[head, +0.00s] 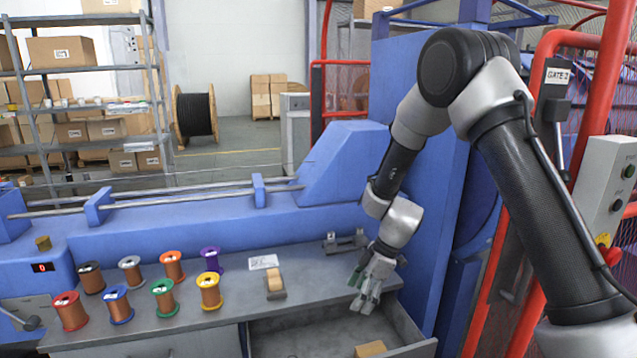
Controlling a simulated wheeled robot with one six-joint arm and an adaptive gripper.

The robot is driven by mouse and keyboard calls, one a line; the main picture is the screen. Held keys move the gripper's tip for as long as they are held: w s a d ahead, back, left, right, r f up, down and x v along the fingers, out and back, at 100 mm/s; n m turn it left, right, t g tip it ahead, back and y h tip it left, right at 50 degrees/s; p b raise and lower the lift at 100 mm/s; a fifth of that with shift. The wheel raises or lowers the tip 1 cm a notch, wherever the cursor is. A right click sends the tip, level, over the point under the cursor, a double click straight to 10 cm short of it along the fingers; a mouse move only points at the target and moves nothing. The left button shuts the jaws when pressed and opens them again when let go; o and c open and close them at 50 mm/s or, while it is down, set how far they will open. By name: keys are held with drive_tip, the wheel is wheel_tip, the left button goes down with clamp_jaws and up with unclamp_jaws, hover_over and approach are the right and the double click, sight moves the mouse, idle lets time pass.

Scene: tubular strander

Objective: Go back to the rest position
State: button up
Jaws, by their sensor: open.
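My gripper (368,288) is at the lower middle right of the head view, pointing down. It is open, and nothing shows between its fingers. It hangs over the right part of an open drawer (290,329) in the grey workbench (218,312). My arm comes in from the lower right, rises to a high elbow and drops down to the gripper. A small tan block (370,348) lies in the drawer below the gripper, cut by the picture's lower edge.
Several wire spools, including a yellow one (210,290) and a red one (71,311), stand on the bench at left. A metal bracket (345,241) sits behind. A blue machine wall (428,210) and red gate frame (497,250) stand at right.

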drive_tip(key=s+d+r+m+t, duration=0.1)
drive_tip(key=s+d+r+m, duration=0.2)
drive_tip(key=d+r, duration=0.35)
drive_tip(key=s+d+r+m+t+h, duration=0.1)
drive_tip(key=s+d+r+m, duration=0.2)
drive_tip(key=r, duration=0.6)
drive_tip(key=s+d+r+m, duration=0.2)
drive_tip(key=s+d+r, duration=0.15)
drive_tip(key=r, duration=0.45)
drive_tip(key=s+d+r+m+t+h, duration=0.1)
drive_tip(key=s+d+r+m, duration=0.2)
drive_tip(key=s+d+m, duration=0.2)
drive_tip(key=s+d+r+m+t+h, duration=0.1)
drive_tip(key=s+d+r+m+h, duration=0.1)
drive_tip(key=s+d+r+m, duration=0.2)
drive_tip(key=s+d+m, duration=0.1)
drive_tip(key=s+d, duration=0.2)
drive_tip(key=s, duration=0.4)
drive_tip(key=shift+d+t+h, duration=0.25)
drive_tip(key=shift+t+h, duration=0.05)
drive_tip(key=shift+r, duration=0.1)
